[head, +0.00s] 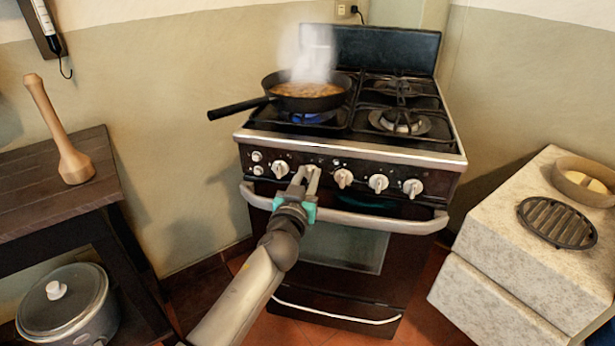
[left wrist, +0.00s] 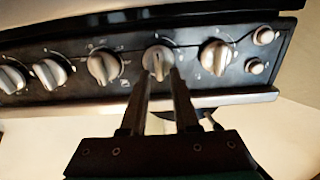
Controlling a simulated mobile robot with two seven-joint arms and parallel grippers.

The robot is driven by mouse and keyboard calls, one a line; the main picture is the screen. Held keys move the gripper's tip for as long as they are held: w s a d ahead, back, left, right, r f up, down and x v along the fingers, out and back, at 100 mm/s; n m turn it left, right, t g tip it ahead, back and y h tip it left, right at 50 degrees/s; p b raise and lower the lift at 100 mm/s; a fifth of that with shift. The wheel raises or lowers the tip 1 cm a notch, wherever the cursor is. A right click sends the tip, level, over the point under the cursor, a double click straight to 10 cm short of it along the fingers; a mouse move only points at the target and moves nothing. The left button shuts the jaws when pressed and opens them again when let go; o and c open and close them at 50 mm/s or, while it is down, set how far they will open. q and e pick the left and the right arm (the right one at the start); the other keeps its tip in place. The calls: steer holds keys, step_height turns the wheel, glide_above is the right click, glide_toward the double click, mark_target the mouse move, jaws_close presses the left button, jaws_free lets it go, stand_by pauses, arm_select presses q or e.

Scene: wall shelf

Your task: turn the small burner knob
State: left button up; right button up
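The stove's front panel (head: 325,172) carries a row of several white burner knobs, with a knob (head: 343,178) just right of my left gripper (head: 305,170). My left gripper is at the panel, its two fingers apart. In the left wrist view its fingertips (left wrist: 163,74) overlap the lower part of one knob (left wrist: 158,58), whose pointer is roughly upright between them. I cannot tell whether they touch it. In the head view the fingers mostly hide this knob. Markings are too small to tell which knob is the small burner's. My right gripper is not in view.
The oven handle bar (head: 370,220) runs below the knobs. A wooden table (head: 60,205) stands left, a pale stone counter (head: 500,245) right.

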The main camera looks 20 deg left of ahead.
arm_select(q)
jaws_close()
